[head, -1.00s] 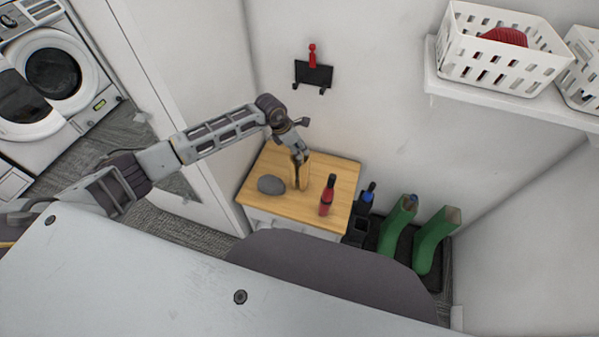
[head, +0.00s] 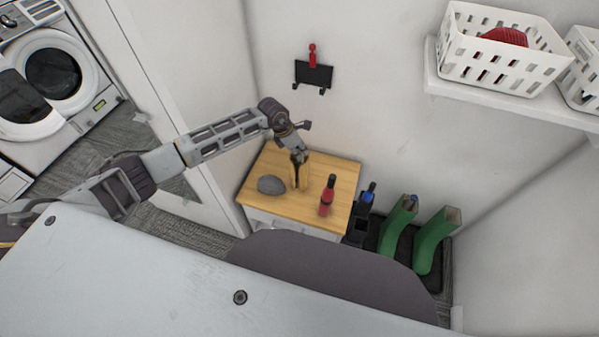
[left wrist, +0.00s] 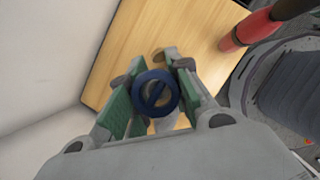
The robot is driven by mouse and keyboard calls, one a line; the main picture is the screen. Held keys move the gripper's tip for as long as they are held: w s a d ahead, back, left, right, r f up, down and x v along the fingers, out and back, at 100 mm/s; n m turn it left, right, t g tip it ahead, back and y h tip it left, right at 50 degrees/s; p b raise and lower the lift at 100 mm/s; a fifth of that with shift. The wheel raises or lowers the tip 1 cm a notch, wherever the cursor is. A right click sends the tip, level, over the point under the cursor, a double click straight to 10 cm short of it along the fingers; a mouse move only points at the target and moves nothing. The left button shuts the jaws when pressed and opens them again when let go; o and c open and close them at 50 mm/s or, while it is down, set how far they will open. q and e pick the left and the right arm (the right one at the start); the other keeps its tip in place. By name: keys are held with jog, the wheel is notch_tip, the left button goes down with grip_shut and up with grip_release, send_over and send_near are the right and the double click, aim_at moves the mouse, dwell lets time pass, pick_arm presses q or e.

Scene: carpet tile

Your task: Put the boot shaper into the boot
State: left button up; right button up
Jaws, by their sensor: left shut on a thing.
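My left gripper (head: 299,157) is over the wooden-topped cabinet, pointing down. In the left wrist view its green-padded fingers (left wrist: 152,100) are shut on the boot shaper, whose round blue end (left wrist: 156,92) faces the camera. In the head view the shaper is mostly hidden by the gripper; whether it touches the top I cannot tell. Two green boots stand on a dark tray at the right. The left boot (head: 391,236) has a blue-ended piece in its opening. The right boot (head: 430,249) has an open top with nothing visible in it. My right gripper is out of view.
The cabinet top (head: 335,170) also holds a grey rounded object (head: 270,185) and a red bottle (head: 326,198). A dark holder with a blue bottle (head: 367,198) stands between cabinet and boots. A shelf with white baskets (head: 500,55) is at upper right. Walls close in behind.

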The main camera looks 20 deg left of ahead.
pick_arm(q)
jog(key=shift+w+r, duration=0.1)
jog(key=shift+r, duration=0.05)
grip_shut()
jog(key=shift+r, duration=4.9)
